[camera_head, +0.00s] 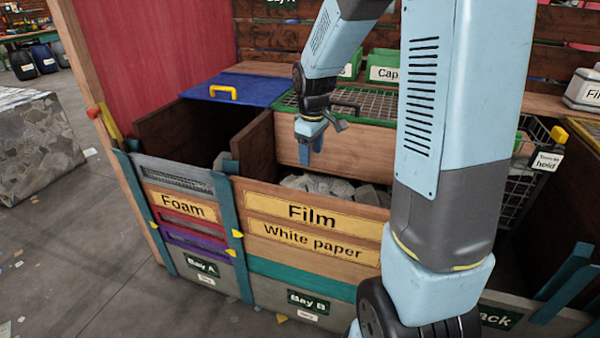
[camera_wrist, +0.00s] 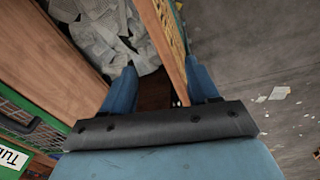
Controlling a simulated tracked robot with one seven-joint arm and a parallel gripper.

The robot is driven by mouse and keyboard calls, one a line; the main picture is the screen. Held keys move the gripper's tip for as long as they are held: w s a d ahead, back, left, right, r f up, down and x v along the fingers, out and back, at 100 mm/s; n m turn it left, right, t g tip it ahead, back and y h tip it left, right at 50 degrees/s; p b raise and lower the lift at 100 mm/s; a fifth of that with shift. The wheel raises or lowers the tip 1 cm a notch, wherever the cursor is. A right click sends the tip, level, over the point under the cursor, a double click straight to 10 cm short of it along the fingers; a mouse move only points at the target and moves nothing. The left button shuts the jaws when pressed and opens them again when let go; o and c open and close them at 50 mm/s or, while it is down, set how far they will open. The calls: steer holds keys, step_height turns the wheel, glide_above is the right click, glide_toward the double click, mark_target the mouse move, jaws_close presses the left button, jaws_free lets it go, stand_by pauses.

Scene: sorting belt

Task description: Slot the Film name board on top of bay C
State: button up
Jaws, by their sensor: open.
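The Film name board (camera_head: 308,212) is a yellow plate with black letters on a wooden strip. It sits at the top of bay B's front (camera_head: 290,303), above the White paper board (camera_head: 312,242). My gripper (camera_head: 311,152) is open and empty, pointing down above bay B. In the wrist view the gripper (camera_wrist: 162,88) has its blue fingers spread, with the top edge of a wooden front wall (camera_wrist: 166,50) running between them, nearer the right finger. Yellow on that wall's outer side shows only edge-on. No bay C label is readable; my arm covers much of the front right of bay B.
Bay A at left carries a Foam board (camera_head: 180,204). Grey paper scraps (camera_head: 335,187) lie in bay B. A blue lid (camera_head: 238,90) and a green mesh lid (camera_head: 375,103) lie behind. A wire basket (camera_head: 515,190) hangs at right. The floor in front is mostly clear.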

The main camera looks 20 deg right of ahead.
mark_target(304, 204)
steer(key=w+f+n, duration=0.1)
steer(key=f, duration=0.2)
steer(key=w+f+g, duration=0.1)
steer(key=w+f, duration=0.1)
steer(key=f, duration=0.1)
steer(key=w+f+n, duration=0.1)
steer(key=f, duration=0.3)
steer(key=shift+w+a+f+n, duration=0.1)
steer(key=shift+w+a+n, duration=0.15)
steer(key=shift+w+n, duration=0.05)
step_height(304, 204, down, 14)
steer(key=shift+r, duration=0.1)
steer(key=shift+c, duration=0.3)
jaws_close()
stand_by(0.8)
stand_by(0.6)
stand_by(0.4)
steer(key=shift+w, duration=0.1)
stand_by(0.6)
